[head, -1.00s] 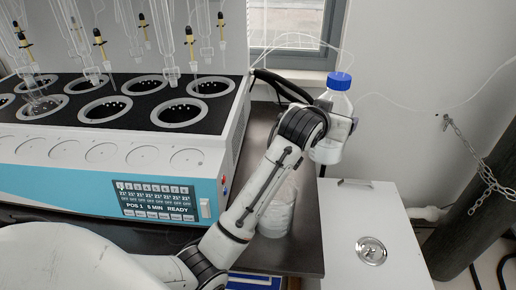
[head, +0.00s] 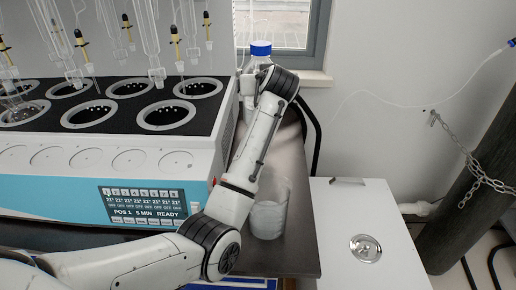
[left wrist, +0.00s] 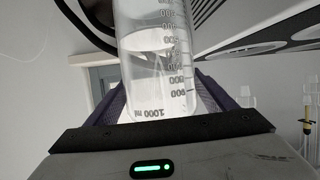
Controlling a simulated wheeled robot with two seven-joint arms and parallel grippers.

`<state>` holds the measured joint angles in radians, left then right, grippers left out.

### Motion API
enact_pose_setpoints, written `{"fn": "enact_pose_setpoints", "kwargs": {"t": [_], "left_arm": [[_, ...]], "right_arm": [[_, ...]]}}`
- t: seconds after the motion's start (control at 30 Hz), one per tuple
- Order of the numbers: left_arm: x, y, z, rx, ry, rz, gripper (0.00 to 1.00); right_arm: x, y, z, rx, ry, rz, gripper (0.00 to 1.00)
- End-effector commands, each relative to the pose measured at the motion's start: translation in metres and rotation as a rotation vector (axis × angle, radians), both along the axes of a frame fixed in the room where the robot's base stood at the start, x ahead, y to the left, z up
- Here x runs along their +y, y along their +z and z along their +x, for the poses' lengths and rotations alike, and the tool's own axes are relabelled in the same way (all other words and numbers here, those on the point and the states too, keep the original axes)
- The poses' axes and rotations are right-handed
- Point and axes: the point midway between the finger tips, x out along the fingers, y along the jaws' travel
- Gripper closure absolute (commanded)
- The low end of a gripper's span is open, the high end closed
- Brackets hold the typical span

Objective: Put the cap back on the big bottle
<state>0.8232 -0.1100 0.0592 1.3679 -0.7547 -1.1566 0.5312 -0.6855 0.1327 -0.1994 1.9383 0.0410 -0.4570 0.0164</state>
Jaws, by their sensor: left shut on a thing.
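The big bottle (head: 261,61) is clear and upright, with a blue cap (head: 261,47) at its top. In the head view it is beyond my left wrist, between the distiller and the window, and its lower part is hidden. In the left wrist view the bottle (left wrist: 152,60) shows its graduations and a 1000 ml mark. My left gripper (left wrist: 155,105) is shut on the bottle, with a dark jaw on each side. In the head view the wrist hides its fingers. A small blue piece (head: 511,43) on a thin tube shows at the right edge. My right gripper is out of view.
The distiller (head: 100,165) with several round wells and hanging glassware fills the left. A clear vessel (head: 268,212) stands on the dark bench (head: 300,245) close to my forearm. A white cabinet (head: 350,215) stands right of it. A chained dark cylinder (head: 475,180) is at far right.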

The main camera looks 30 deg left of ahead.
Motion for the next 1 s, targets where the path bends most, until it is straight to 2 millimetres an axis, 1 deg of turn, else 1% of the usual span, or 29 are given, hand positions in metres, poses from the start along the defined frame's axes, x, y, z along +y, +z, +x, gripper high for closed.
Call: {"fn": "enact_pose_setpoints", "kwargs": {"t": [0.03,0.17,0.27,0.5,0.6,0.87,0.97,1.0], "left_arm": [[0.0,0.006,0.001,-0.012,-0.001,0.004,0.85],[0.0,0.003,0.0,-0.011,-0.001,0.005,0.85],[0.0,-0.007,0.0,-0.008,-0.001,0.006,0.85],[0.001,-0.04,0.001,-0.009,-0.002,0.007,0.85],[0.0,-0.044,0.001,-0.011,-0.003,0.007,0.85],[0.0,-0.046,0.001,-0.011,-0.002,0.006,0.85],[0.001,-0.056,0.001,-0.009,-0.002,0.007,0.85],[0.001,-0.063,0.001,-0.007,-0.003,0.007,0.85]], "right_arm": [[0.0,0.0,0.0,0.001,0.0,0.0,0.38],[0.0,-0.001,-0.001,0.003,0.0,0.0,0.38],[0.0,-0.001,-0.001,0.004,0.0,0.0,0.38],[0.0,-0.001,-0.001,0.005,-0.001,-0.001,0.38],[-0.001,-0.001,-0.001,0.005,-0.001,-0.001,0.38],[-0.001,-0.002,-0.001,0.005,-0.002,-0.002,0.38],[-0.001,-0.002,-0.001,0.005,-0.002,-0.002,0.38],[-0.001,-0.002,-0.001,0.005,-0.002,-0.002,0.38]]}}
